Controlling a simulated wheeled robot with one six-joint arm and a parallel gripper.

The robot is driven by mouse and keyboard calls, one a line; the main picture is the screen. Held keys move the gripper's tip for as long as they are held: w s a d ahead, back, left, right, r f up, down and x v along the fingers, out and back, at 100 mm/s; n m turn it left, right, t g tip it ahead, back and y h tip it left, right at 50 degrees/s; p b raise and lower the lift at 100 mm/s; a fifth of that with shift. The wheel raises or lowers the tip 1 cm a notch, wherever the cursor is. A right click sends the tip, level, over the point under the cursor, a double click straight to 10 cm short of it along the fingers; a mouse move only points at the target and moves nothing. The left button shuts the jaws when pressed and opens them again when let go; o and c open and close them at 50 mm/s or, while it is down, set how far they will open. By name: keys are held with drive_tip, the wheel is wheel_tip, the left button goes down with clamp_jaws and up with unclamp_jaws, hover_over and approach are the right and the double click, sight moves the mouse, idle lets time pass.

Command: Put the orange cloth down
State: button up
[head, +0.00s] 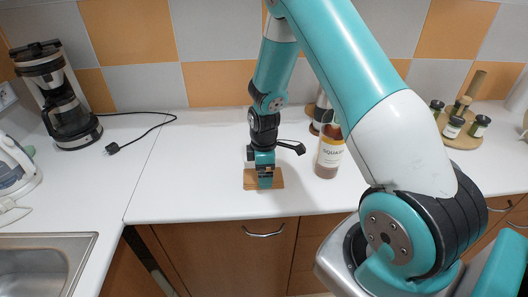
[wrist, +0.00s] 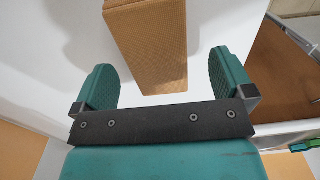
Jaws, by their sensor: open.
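The orange cloth (head: 250,181) is a folded, ribbed block on the white counter near its front edge, partly hidden behind my gripper (head: 264,180) in the head view. In the wrist view the cloth (wrist: 147,45) runs from the top edge down to between the fingers. My gripper (wrist: 163,62) is open, with a finger on each side of the cloth. White counter shows between the cloth and both fingers, so neither finger appears to touch it.
An amber squash bottle (head: 330,155) stands close right of the gripper. A coffee maker (head: 63,100) and its black cable are at the left, above a sink (head: 45,262). Jars on a round board (head: 460,135) stand at the right. The counter (head: 190,165) left of the cloth is clear.

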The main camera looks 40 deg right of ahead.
wheel_tip(320, 180, up, 9)
drive_tip(key=b, duration=0.2)
drive_tip(key=s+a+r+m+t+y, duration=0.1)
drive_tip(key=s+a+r, duration=0.3)
drive_tip(key=a+r, duration=0.45)
drive_tip(key=s+a+r+m+y, duration=0.1)
drive_tip(key=s+a+r, duration=0.3)
drive_tip(key=s+a, duration=0.3)
drive_tip(key=s+a+r+m+y, duration=0.2)
drive_tip(key=s+a+r, duration=0.2)
drive_tip(key=s, duration=0.7)
drive_tip(key=a, duration=0.2)
drive_tip(key=shift+a+r+g, duration=0.25)
drive_tip(key=shift+a+g, duration=0.1)
drive_tip(key=shift+g, duration=0.05)
